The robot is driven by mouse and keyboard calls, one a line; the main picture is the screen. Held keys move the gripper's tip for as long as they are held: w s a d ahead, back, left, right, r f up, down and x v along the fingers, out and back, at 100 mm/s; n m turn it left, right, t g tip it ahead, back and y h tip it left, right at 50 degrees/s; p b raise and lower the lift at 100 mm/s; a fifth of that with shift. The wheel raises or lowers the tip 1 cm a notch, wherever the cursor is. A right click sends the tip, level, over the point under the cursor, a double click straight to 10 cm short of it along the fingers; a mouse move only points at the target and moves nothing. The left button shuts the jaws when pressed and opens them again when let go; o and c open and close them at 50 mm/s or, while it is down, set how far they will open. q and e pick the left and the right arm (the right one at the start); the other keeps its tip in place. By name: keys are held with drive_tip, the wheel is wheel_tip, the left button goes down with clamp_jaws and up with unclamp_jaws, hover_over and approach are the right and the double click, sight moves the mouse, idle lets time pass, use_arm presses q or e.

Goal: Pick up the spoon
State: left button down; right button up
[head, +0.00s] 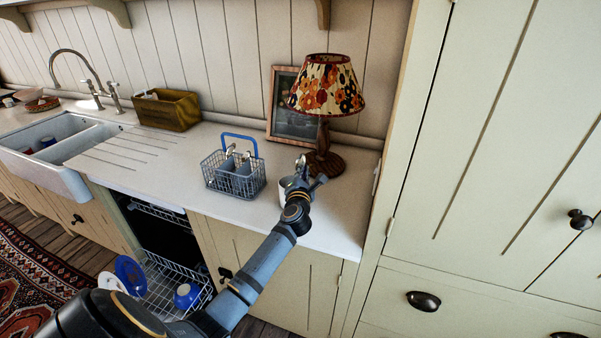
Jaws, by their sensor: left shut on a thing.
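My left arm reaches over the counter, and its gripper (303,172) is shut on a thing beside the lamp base. What it holds is small and mostly hidden by the gripper; it is likely the spoon, with a thin shiny piece showing between the fingers. A pale mug (285,188) stands right by the gripper and is partly covered by it. A grey wire cutlery basket (222,186) with a blue handle stands to the left, with some metal cutlery (231,150) upright in it. My right gripper is out of view.
A lamp with a floral shade (328,86) stands close behind the gripper, before a picture frame (285,105). A tall cupboard (480,150) bounds the right side. An open dishwasher rack (165,290) with dishes is below.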

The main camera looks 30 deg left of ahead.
use_arm(q)
drive_tip(key=shift+r, duration=0.5)
wheel_tip(320, 180, up, 27)
drive_tip(key=p, duration=0.7)
drive_tip(key=shift+f, duration=0.1)
